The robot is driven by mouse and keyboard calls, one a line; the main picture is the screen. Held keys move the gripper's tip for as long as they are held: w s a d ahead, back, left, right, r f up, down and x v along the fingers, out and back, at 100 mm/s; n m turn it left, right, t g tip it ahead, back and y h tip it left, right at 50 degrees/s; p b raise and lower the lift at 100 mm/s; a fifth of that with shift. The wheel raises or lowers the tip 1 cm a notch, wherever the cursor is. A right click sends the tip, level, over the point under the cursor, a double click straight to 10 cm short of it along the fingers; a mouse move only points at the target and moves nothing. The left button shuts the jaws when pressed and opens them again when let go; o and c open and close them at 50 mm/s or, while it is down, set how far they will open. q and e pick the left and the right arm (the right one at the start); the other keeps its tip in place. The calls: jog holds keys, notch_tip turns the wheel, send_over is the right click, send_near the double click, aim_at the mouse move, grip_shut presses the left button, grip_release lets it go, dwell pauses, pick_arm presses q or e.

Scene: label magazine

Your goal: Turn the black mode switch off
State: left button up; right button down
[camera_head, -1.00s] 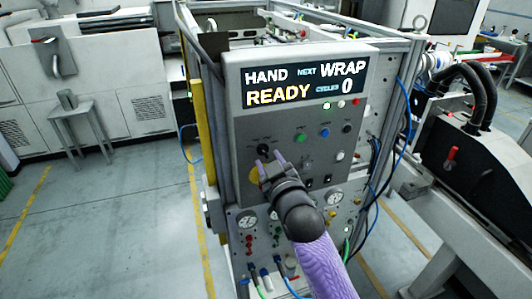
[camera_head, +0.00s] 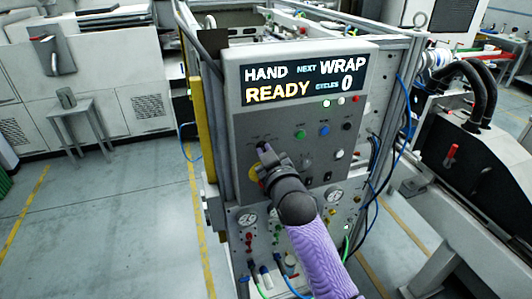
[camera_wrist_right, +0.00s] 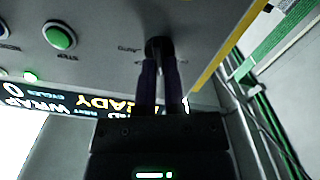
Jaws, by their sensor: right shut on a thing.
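The black mode switch (camera_wrist_right: 157,46) is on the grey control panel (camera_head: 285,118), at its left below the display. In the right wrist view its dark knob shows between my fingertips. My right gripper (camera_head: 264,150) reaches up to the panel from below and is shut on the switch. It also shows in the right wrist view (camera_wrist_right: 160,68), with both fingers close together at the knob. The fingers hide much of the knob, so I cannot tell its exact setting. The display (camera_head: 305,80) reads HAND, NEXT WRAP, READY, CYCLES 0. My left gripper is not in view.
A green button (camera_head: 300,134), a blue button (camera_head: 324,131) and a black knob (camera_head: 347,127) sit to the right of the switch. A yellow part (camera_head: 254,172) is just below my fingers. Gauges and hoses are lower down. Open floor lies left.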

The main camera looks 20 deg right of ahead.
jog(key=shift+n, duration=0.4)
jog(key=n+p, duration=0.1)
jog(key=n, duration=0.1)
jog(key=shift+a+n, duration=0.1)
jog(key=shift+n, duration=0.3)
jog(key=n+p, duration=0.1)
jog(key=n, duration=0.4)
jog(key=shift+f, duration=0.15)
jog(key=shift+n, duration=0.4)
jog(key=c, duration=0.7)
grip_release()
